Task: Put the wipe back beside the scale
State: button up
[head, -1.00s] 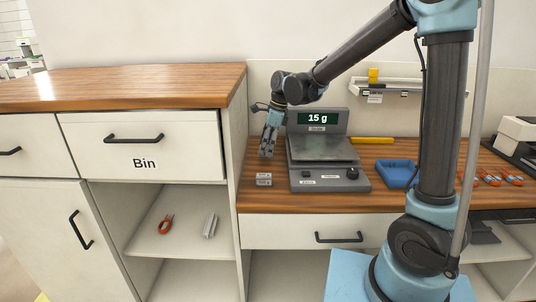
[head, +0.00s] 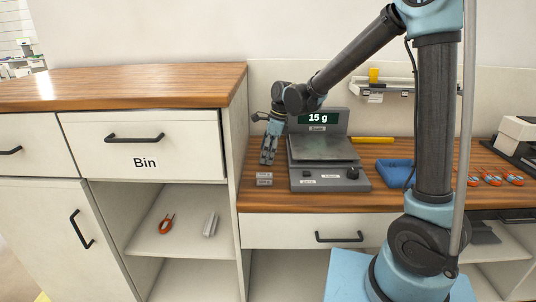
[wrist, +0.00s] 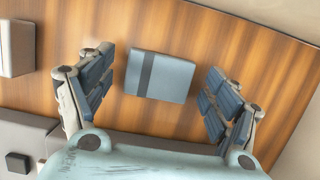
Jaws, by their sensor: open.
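The wipe (wrist: 160,77) appears as a pale blue-grey folded rectangle with a darker stripe, lying flat on the wooden counter in the wrist view. My gripper (head: 268,162) points down beside the left side of the scale (head: 322,150). In the wrist view my gripper (wrist: 156,92) is open and empty, with one finger on each side of the wipe and bare wood showing between. The scale reads 15 g and its pan looks empty. A corner of the scale (wrist: 25,135) shows at lower left in the wrist view. In the head view my gripper hides the wipe.
The higher Bin cabinet (head: 145,140) borders the counter at left.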

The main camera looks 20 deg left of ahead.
jog(key=v, duration=1.2)
jog(key=shift+r, duration=0.1)
